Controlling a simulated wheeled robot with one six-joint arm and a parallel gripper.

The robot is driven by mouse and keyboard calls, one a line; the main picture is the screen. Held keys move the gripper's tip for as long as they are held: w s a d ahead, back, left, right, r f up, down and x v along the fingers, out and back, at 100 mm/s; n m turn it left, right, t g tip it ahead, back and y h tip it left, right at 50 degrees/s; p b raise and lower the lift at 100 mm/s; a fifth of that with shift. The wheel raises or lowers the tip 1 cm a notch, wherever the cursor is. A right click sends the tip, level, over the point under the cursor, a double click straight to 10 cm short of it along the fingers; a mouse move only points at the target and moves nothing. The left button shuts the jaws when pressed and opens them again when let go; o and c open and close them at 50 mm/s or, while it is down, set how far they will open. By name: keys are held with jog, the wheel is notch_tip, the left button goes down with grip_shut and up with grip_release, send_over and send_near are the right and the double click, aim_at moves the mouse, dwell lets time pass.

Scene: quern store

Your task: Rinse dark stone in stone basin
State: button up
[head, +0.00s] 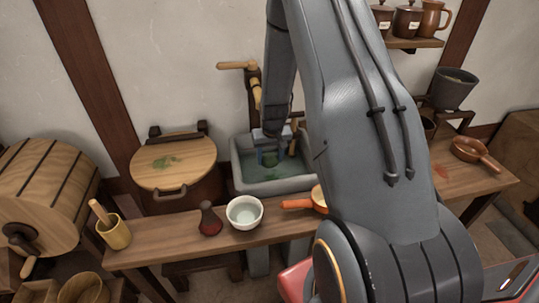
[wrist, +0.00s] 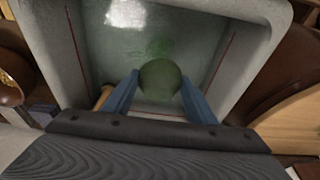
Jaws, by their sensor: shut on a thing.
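The stone basin (head: 242,183) stands behind the long wooden bench and holds greenish water. My gripper (head: 270,158) reaches down into it. In the wrist view, the blue fingers of my gripper (wrist: 158,92) are shut on a rounded, dark green-grey stone (wrist: 160,77). The stone is over the water inside the basin walls (wrist: 262,62); I cannot tell how deep it sits in the water. A paler green patch shows in the water just beyond it. In the head view, the stone is too small and dark to make out clearly.
The bench (head: 160,242) in front carries a white bowl (head: 244,212), a dark red bottle (head: 209,219) and an orange-handled pan (head: 297,204). A round wooden lid (head: 172,162) lies left of the basin. My arm hides the bench's middle.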

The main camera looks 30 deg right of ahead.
aim_at(270, 156)
jog(key=shift+s+a+b+x, duration=0.1)
jog(key=shift+s+b+x, duration=0.15)
jog(key=shift+b+x, duration=0.75)
jog(key=shift+s+a+b+x, duration=0.1)
jog(key=shift+s+b+x, duration=0.25)
jog(key=shift+x, duration=1.15)
jog(key=shift+s+a+b+x, duration=0.1)
jog(key=shift+s+b+x, duration=0.1)
jog(key=shift+b+x, duration=0.85)
jog(key=shift+w+f, duration=0.1)
jog(key=shift+f, duration=0.3)
jog(key=shift+r+p, duration=0.1)
jog(key=shift+p, duration=0.25)
jog(key=shift+w+d+r+p+v, duration=0.2)
jog(key=shift+w+p+v, duration=0.35)
jog(key=shift+p+v, duration=1.5)
jog(key=shift+w+d+r+p+v, duration=0.15)
jog(key=shift+w+p+v, duration=0.6)
jog(key=shift+v, duration=2.3)
jog(key=shift+w+d+r+p+v, duration=0.1)
jog(key=shift+w+d+p+v, duration=0.15)
jog(key=shift+p+v, duration=1.9)
jog(key=shift+r+b, duration=0.35)
jog(key=shift+r, duration=0.05)
jog(key=shift+w+p+v, duration=0.2)
jog(key=shift+p+v, duration=0.35)
jog(key=shift+v, duration=0.4)
jog(key=shift+w+p+v, duration=0.2)
jog(key=shift+p+v, duration=0.35)
jog(key=shift+v, duration=0.4)
